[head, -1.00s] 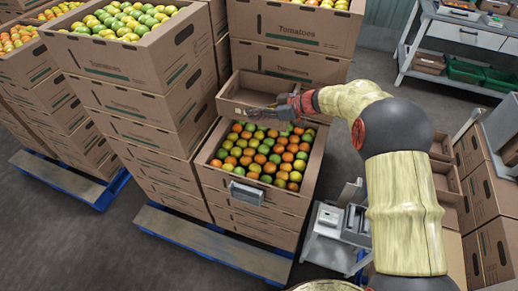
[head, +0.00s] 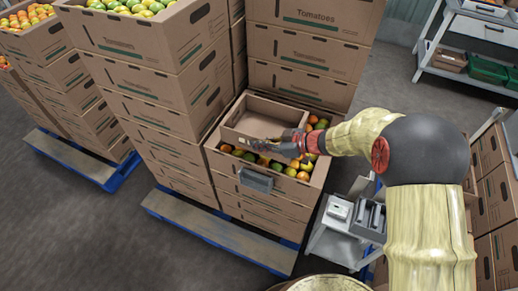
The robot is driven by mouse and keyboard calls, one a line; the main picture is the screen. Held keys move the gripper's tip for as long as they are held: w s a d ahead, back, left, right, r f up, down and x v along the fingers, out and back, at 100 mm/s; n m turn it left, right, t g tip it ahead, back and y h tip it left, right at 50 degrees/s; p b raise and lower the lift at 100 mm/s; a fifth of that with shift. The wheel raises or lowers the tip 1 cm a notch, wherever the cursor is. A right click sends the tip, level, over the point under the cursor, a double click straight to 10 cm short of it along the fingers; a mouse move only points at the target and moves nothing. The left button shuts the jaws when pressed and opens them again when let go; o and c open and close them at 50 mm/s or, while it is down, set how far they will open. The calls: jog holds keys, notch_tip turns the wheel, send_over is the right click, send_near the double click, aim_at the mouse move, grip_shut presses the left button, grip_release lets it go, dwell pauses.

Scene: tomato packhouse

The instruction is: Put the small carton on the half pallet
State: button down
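The small carton (head: 238,133) is an open, empty brown box. It is over the far part of the top tomato carton (head: 300,192), covering much of the fruit; I cannot tell whether it touches the fruit. My gripper (head: 256,145) is at the small carton's near wall and appears shut on it, though the fingertips are small and partly unclear. The tomato carton tops a stack on a blue pallet (head: 215,238) with a bare board along its front. Another blue pallet (head: 75,158) bears the left stacks. I cannot tell which is the half pallet.
A grey box-like piece (head: 256,180) hangs on the tomato carton's front wall. Tall carton stacks (head: 160,75) stand left and behind. A grey stand with a device (head: 340,212) is close at right, near more cartons (head: 495,195). Grey floor is free at lower left.

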aim_at(248, 149)
notch_tip(248, 149, down, 3)
jog(key=shift+w+r, duration=0.1)
jog(key=shift+r, duration=0.1)
jog(key=shift+f+b, duration=0.25)
jog(key=shift+b, duration=0.4)
jog(key=c, duration=2)
grip_release()
jog(key=shift+c, duration=0.2)
jog(key=shift+r+p, duration=0.25)
jog(key=shift+p, duration=0.15)
jog(key=p+v, duration=0.2)
jog(key=v, duration=1)
